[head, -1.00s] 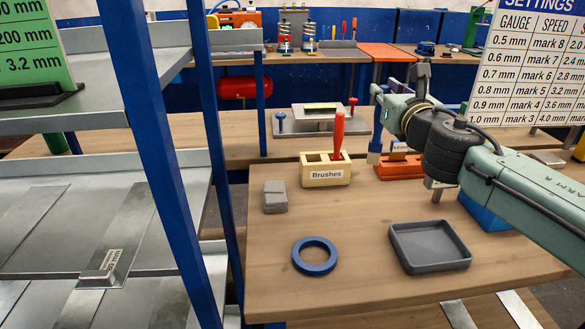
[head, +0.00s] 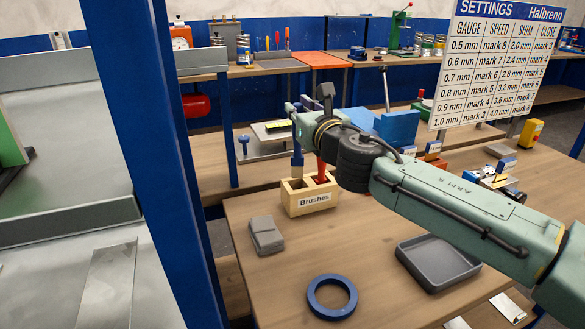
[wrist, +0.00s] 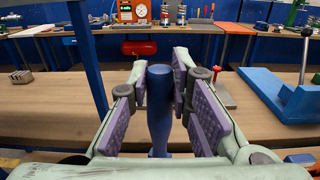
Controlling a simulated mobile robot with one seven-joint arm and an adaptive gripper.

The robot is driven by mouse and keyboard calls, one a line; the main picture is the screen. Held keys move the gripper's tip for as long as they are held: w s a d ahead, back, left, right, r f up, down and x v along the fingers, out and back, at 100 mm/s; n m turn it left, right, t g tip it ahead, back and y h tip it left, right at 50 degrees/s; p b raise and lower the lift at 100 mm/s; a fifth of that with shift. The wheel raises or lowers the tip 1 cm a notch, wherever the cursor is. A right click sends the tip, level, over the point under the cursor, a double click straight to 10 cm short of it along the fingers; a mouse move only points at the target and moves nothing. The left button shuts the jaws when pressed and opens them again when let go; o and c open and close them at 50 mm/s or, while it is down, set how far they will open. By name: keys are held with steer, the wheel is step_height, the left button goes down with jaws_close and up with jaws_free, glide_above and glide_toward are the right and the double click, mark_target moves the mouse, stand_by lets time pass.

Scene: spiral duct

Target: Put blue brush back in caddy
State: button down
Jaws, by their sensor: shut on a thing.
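The blue brush (head: 297,160) is held upright in my gripper (head: 296,112), whose jaws are closed around its handle. In the wrist view the blue handle (wrist: 159,105) stands between the purple pads. The wooden caddy (head: 310,200), labelled "Brushes", stands on the bench. The brush's lower end is at the caddy's left compartment; I cannot tell how deep it reaches. A red-handled brush (head: 321,170) stands in the right compartment, partly hidden by my wrist.
A grey block (head: 266,235) lies left of the caddy on the wooden bench (head: 290,270). A blue ring (head: 332,297) and a grey tray (head: 438,262) lie nearer the front. A blue shelf post (head: 135,130) rises at left.

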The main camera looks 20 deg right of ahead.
mark_target(299, 158)
step_height(299, 158, down, 7)
steer(key=shift+f, duration=0.3)
steer(key=c, duration=1.5)
jaws_free()
steer(key=shift+o, duration=0.2)
steer(key=shift+r, duration=0.25)
steer(key=s+b, duration=0.3)
steer(key=s, duration=0.9)
steer(key=shift+d+f, duration=0.15)
steer(key=shift+d, duration=0.05)
